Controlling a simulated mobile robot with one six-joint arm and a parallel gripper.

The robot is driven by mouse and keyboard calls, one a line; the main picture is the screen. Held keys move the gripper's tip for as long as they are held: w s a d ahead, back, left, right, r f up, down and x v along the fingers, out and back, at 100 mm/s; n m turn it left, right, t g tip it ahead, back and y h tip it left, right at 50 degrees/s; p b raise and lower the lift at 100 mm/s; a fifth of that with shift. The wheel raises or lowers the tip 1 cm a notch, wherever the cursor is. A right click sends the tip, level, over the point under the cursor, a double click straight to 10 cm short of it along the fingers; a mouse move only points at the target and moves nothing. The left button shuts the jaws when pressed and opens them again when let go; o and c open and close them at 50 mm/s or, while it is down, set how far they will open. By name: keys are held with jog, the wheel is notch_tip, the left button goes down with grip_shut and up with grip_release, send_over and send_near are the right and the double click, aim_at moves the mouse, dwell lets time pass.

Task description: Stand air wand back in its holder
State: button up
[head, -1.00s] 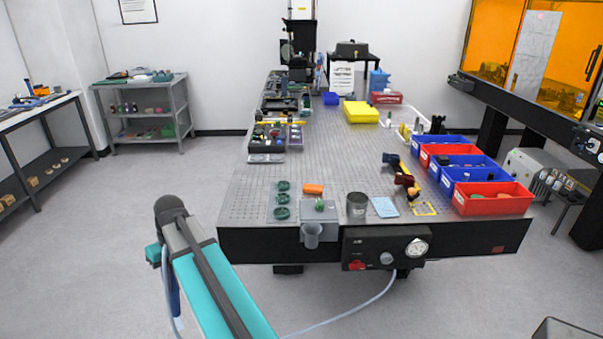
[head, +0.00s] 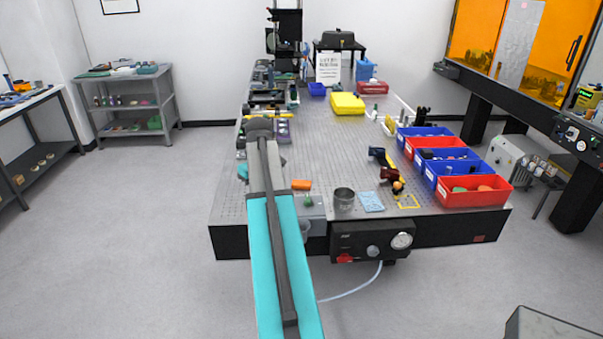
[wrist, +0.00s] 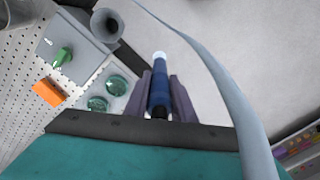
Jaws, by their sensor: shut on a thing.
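The air wand (wrist: 159,93) is a blue rod with a pale tip. My gripper (wrist: 161,88) is shut on it, one finger on each side, and the pale tip points away from the wrist camera. The holder (wrist: 107,25) is a grey, open-mouthed cup at the table's edge, up and left of the wand in the wrist view. The wand is apart from it, over the floor beside the edge. In the head view my arm covers the wand, the gripper and most of the holder's area.
A pale hose (wrist: 222,75) curves past the wand's right side and shows in the head view (head: 352,293). A black gauge box (head: 370,240) hangs on the front edge.

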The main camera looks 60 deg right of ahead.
jog(key=s+d+r+m+p, duration=0.1)
jog(key=s+d+r, duration=0.5)
jog(key=s+d, duration=0.3)
jog(key=shift+d+r+p, duration=0.2)
jog(key=shift+d+p, duration=0.2)
jog(key=shift+s+f, duration=0.1)
jog(key=shift+f, duration=0.05)
notch_tip(320, 180, down, 10)
jog(key=b, duration=0.5)
dwell(0.4)
jog(key=shift+f+b, duration=0.35)
jog(key=shift+f, duration=0.7)
dwell(1.4)
jog(key=o, duration=1.1)
jog(key=shift+o, duration=0.2)
